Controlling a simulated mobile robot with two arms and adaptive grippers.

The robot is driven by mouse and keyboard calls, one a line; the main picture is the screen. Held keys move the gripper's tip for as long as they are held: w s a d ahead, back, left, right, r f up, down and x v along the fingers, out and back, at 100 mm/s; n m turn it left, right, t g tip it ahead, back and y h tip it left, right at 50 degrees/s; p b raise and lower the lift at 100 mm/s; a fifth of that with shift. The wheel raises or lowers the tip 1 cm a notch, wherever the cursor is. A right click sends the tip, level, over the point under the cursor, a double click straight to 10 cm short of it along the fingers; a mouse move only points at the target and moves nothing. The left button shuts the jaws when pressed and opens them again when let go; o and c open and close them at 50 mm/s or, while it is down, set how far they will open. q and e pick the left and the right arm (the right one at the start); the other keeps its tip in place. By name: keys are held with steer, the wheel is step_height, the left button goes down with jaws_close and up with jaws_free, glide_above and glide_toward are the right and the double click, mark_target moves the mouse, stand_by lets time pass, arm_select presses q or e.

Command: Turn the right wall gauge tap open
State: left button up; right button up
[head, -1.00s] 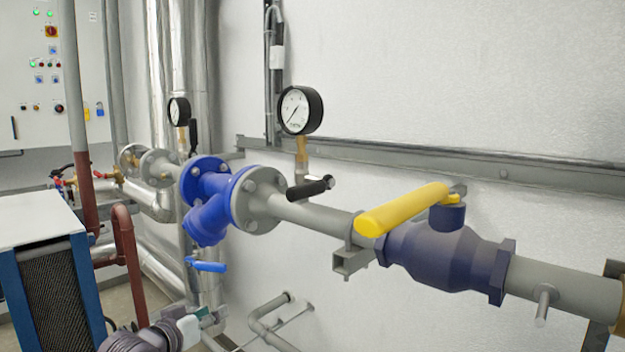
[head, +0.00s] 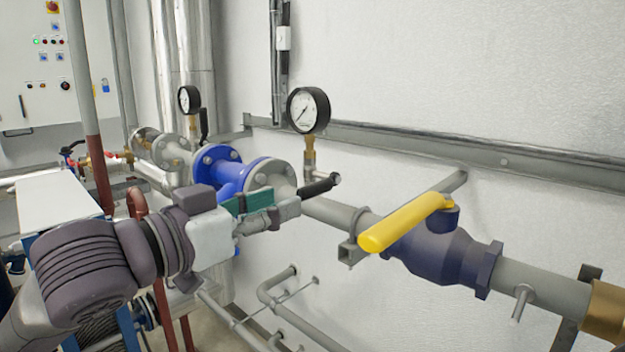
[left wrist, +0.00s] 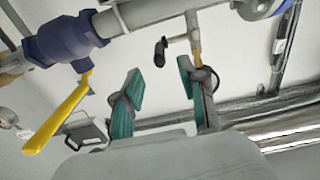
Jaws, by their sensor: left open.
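The right wall gauge (head: 308,110) stands on a brass stem above the grey pipe. Its tap has a black lever handle (head: 320,186), which points out from the stem toward the camera and to the left. My left gripper (head: 284,204) is open, with its teal fingers at the near end of the handle. In the left wrist view the handle (left wrist: 160,52) shows beyond and between the two open fingertips (left wrist: 160,76), with nothing held. The gauge is mostly hidden behind one finger there. My right gripper is not in view.
A yellow lever (head: 405,222) on a dark blue valve (head: 430,258) sits to the right on the same pipe. A blue flanged strainer (head: 232,172) is behind my left gripper. The left gauge (head: 189,100) stands farther back.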

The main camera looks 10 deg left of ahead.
mark_target(299, 194)
arm_select(q)
steer(key=p+x, duration=0.1)
steer(key=x, duration=0.5)
steer(key=shift+d+r+p, duration=0.15)
steer(key=shift+r+p, duration=0.05)
steer(key=shift+p, duration=0.1)
steer(key=shift+x, duration=0.85)
steer(key=shift+f, duration=0.15)
steer(key=shift+c, duration=0.4)
jaws_close()
